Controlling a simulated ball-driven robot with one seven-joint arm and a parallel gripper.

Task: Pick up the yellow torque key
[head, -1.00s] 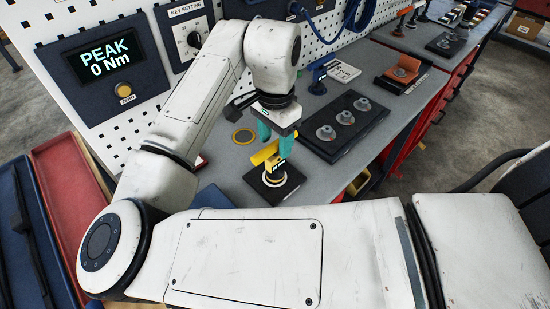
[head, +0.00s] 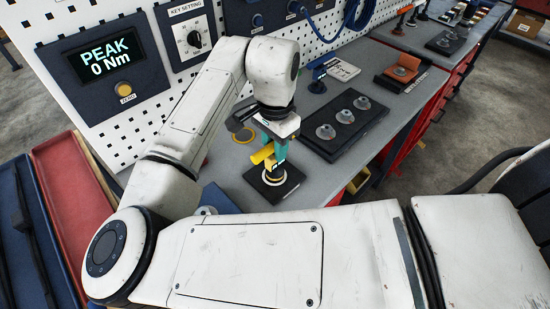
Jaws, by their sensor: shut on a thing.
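The yellow torque key (head: 262,154) stands upright on a dark square base (head: 266,187) with a pale ring, on the grey bench top. Its yellow cross handle sticks out to the left of my gripper. My gripper (head: 277,150), with teal fingers, points down over the key and is shut on its upper part. The fingers hide part of the handle and shaft. The key's lower end is at the ring on the base; I cannot tell whether it is clear of it.
A black tray with several round metal pieces (head: 344,116) lies right of the key. An orange block (head: 401,76) is farther right. The pegboard with the PEAK display (head: 110,64) rises at the left.

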